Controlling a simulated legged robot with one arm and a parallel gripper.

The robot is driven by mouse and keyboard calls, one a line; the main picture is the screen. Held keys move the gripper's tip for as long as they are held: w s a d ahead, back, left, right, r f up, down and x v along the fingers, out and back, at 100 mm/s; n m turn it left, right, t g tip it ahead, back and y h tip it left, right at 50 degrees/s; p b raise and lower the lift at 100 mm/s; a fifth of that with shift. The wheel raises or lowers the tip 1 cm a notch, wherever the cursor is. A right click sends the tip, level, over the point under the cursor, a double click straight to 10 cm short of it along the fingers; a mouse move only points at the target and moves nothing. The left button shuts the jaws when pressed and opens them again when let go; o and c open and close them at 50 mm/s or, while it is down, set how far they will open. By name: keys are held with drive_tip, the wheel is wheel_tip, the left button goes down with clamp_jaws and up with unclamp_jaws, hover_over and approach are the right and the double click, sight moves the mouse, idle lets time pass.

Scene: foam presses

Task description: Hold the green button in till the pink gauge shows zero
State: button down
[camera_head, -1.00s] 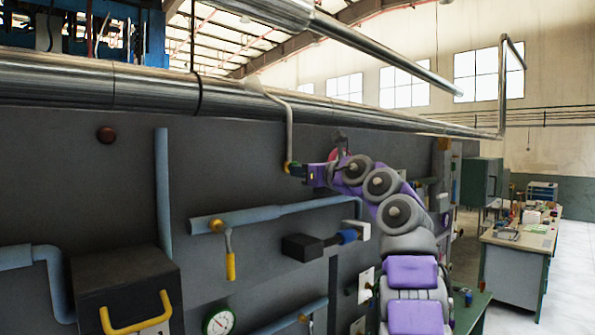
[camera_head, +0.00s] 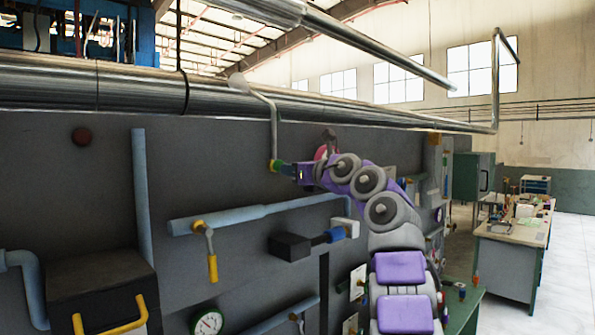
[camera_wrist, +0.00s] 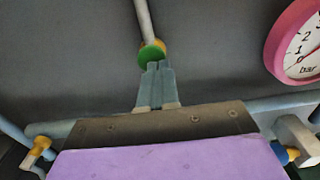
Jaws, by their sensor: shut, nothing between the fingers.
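The green button (camera_wrist: 151,54) is a round green disc with a yellow edge at the lower end of a grey pipe. It also shows in the head view (camera_head: 284,169). My gripper (camera_wrist: 159,67) is shut and empty, its two grey fingers side by side. The fingertips overlap the lower edge of the button in the wrist view; I cannot tell whether they touch it or push it in. The pink gauge (camera_wrist: 279,38) is cut off at the upper right, with numbers and "bar" on its white face. I cannot read its needle surely. In the head view the pink gauge (camera_head: 321,153) is mostly hidden by my arm.
A yellow-handled valve (camera_head: 208,250), a black box with a blue part (camera_head: 290,246) and a green-rimmed gauge (camera_head: 207,321) are on the dark wall below. A black cabinet with a yellow handle (camera_head: 102,285) juts out at lower left. A workbench (camera_head: 510,252) stands at right.

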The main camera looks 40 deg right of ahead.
drive_tip(key=shift+w+a+f, duration=0.25)
drive_tip(key=shift+a, duration=0.1)
idle(0.3)
drive_tip(key=s+d+b, duration=0.1)
drive_tip(key=s+b, duration=0.5)
drive_tip(key=s, duration=0.8)
drive_tip(key=shift+d+r, duration=0.2)
drive_tip(key=shift+d, duration=0.2)
drive_tip(key=shift+s, duration=0.1)
drive_tip(key=shift+d, duration=0.1)
